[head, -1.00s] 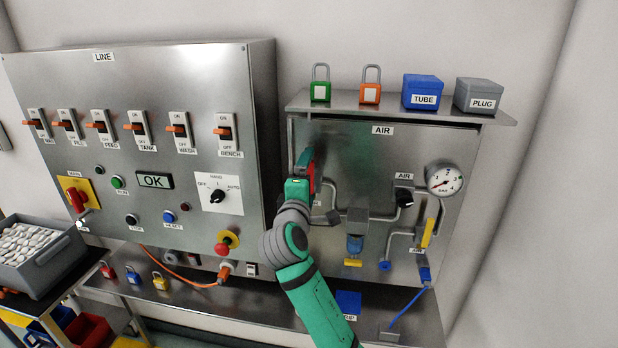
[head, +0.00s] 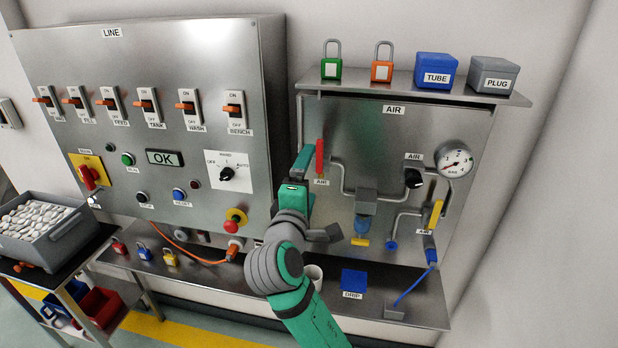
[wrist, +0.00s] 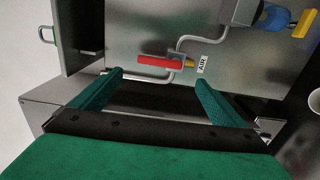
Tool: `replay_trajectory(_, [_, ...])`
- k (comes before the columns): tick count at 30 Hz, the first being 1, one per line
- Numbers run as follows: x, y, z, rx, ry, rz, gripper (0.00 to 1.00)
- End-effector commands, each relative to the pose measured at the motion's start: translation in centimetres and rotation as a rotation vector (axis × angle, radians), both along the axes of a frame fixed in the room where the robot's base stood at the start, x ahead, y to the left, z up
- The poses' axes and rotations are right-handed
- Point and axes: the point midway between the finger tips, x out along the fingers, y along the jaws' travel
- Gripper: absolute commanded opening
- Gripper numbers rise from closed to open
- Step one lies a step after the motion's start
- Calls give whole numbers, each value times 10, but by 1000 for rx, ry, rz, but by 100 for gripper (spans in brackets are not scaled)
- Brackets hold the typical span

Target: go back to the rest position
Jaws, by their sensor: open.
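My gripper (head: 303,160) is at the left edge of the air panel (head: 375,130) in the head view. In the wrist view my gripper (wrist: 158,82) has its two green fingers spread wide with nothing between them. A red valve handle (head: 320,157) labelled AIR stands just right of my gripper in the head view. The red handle (wrist: 158,62) also shows in the wrist view, beyond the fingertips and apart from them.
The line panel (head: 260,60) stands close on the left of my gripper. A steel shelf (head: 420,310) below carries a cup (head: 313,275), a blue DRIP pad (head: 354,280) and padlocks. A top ledge (head: 400,83) holds locks and boxes. A grey bin (head: 62,240) stands at left.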

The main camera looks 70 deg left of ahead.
Motion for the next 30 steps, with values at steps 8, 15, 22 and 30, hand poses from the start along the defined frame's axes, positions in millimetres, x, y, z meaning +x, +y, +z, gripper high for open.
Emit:
replay_trajectory(8, [2, -1, 0, 0, 0, -2, 95])
replay_trajectory(15, [10, -5, -10, 18, 43, -7, 95])
replay_trajectory(22, [48, -32, -53, 125, 246, -42, 95])
replay_trajectory(30, [95, -84, -112, 295, 491, -124, 95])
